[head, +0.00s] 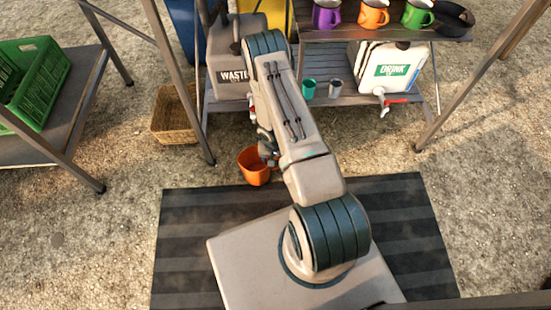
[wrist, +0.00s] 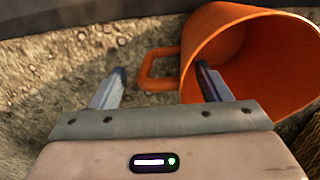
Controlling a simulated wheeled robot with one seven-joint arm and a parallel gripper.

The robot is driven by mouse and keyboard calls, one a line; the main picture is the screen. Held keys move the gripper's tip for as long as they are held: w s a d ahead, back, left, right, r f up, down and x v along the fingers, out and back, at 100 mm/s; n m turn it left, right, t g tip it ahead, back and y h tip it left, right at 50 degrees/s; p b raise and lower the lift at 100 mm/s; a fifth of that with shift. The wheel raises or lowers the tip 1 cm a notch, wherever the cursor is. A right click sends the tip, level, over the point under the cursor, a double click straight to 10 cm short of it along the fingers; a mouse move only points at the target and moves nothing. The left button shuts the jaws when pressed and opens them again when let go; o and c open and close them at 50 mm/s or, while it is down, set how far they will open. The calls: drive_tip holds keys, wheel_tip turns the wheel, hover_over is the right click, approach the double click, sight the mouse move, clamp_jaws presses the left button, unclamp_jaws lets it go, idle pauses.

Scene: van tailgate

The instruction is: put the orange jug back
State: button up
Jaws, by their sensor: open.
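The orange jug (head: 252,170) is on the gravel at the back edge of the dark striped mat. In the head view my gripper (head: 268,156) is beside its right side, partly hidden by my arm. In the wrist view the jug (wrist: 225,50) fills the upper right, its open mouth toward the right. Its loop handle (wrist: 145,72) shows between my two fingertips. My gripper (wrist: 160,82) is open; one finger overlaps the jug's wall. I cannot tell whether the fingers touch the jug.
A shelf unit holds purple, orange and green mugs (head: 373,14) on top. Its lower shelf (head: 325,97) holds a grey WASTE container (head: 235,62), a white DRINK container (head: 390,62) and two small cups. A wicker basket (head: 172,120) and a table with a green crate (head: 35,75) stand left.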

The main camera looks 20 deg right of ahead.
wheel_tip(320, 180, up, 38)
drive_tip(key=a+n+p, duration=0.1)
drive_tip(key=a+p, duration=0.2)
drive_tip(key=p, duration=0.2)
drive_tip(key=s+a+r+n+t+y, duration=0.1)
drive_tip(key=s+a+r+n, duration=0.2)
drive_tip(key=s+r, duration=1.4)
drive_tip(key=shift+s+a+r, duration=0.4)
drive_tip(key=shift+s+a, duration=0.35)
drive_tip(key=shift+a, duration=0.3)
drive_tip(key=shift+r, duration=0.1)
wheel_tip(320, 180, up, 32)
drive_tip(key=t+p, duration=0.2)
drive_tip(key=p, duration=2.7)
drive_tip(key=shift+d, duration=0.2)
